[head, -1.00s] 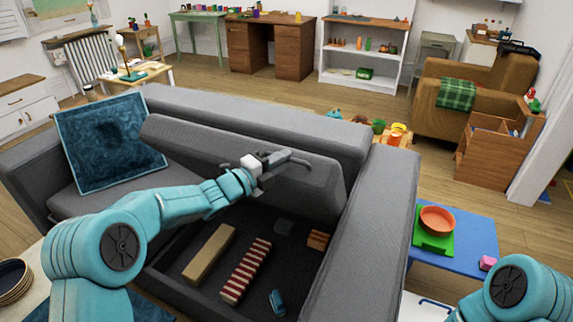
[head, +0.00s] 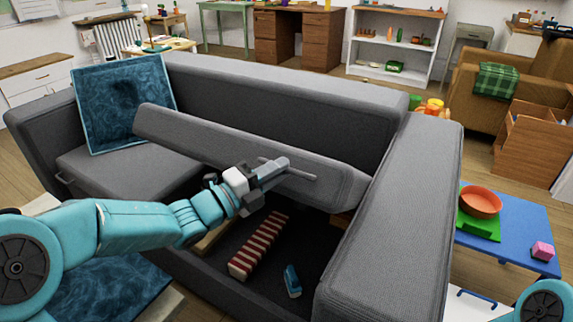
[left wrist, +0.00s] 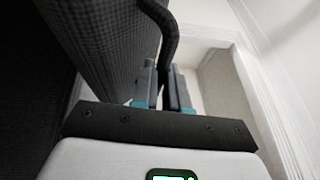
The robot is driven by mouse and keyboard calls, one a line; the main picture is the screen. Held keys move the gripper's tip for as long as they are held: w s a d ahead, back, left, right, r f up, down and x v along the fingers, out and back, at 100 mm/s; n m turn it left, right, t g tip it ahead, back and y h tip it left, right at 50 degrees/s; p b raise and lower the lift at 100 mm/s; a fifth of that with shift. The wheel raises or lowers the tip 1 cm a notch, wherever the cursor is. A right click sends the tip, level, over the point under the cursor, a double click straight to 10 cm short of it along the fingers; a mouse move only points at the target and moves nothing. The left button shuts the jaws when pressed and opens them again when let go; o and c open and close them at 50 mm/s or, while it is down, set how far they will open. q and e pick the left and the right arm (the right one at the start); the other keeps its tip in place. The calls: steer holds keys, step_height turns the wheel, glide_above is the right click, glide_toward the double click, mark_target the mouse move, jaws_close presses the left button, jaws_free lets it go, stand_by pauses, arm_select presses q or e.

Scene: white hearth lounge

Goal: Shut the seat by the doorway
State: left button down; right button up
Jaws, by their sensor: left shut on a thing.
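The grey seat lid (head: 235,152) of the sofa is tilted up, its front edge raised above the open storage box (head: 325,250). A grey bar handle (head: 303,175) is on the lid's front face. My left gripper (head: 277,170) is shut on this handle. In the left wrist view the fingers (left wrist: 165,88) close around the dark curved handle (left wrist: 169,35), beside the lid's fabric (left wrist: 105,40). In the box lie a red-and-white striped item (head: 258,245), a blue item (head: 292,282) and a tan block (head: 212,236) partly behind my arm. My right gripper is out of view.
The sofa's right armrest (head: 405,190) stands close beside the lid. A teal pillow (head: 122,105) leans on the left seat. A blue table (head: 525,225) with an orange bowl (head: 480,200) is right of the sofa.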

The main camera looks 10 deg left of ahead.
arm_select(q)
steer(key=f+b, duration=0.1)
steer(key=s+f, duration=0.1)
steer(key=f, duration=0.1)
steer(key=s+a+f+b, duration=0.1)
steer(key=shift+s+f+b, duration=0.1)
steer(key=shift+f+b, duration=0.05)
steer(key=shift+b, duration=0.15)
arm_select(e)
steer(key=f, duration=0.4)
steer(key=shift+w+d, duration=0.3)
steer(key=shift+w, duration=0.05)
arm_select(q)
steer(key=shift+d, duration=0.1)
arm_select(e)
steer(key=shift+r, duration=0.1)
arm_select(q)
steer(key=c, duration=1.4)
jaws_free()
